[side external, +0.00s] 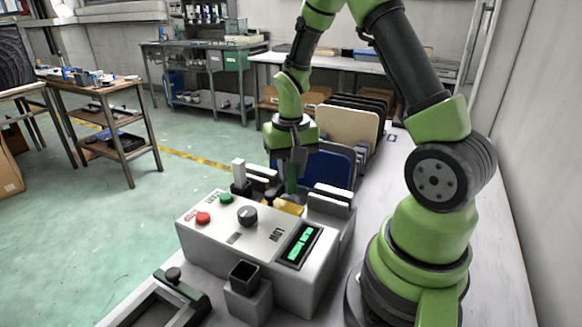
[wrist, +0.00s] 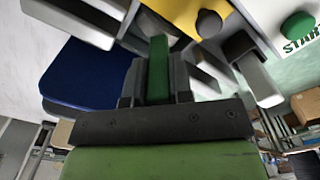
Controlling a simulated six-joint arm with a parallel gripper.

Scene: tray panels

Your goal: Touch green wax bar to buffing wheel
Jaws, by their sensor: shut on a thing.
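The green wax bar (wrist: 158,68) stands between the jaws of my gripper (wrist: 158,85), which is shut on it. In the side view the green bar (side external: 291,181) points down below my gripper (side external: 291,165), behind the grey control box. I cannot tell whether the bar and wheel touch.
The control box (side external: 225,241) has red and green buttons, a black knob and a lit display. Grey-white blocks (side external: 331,199) flank the wheel. A blue panel (side external: 330,169) and a beige panel (side external: 347,131) stand upright in a rack behind my gripper.

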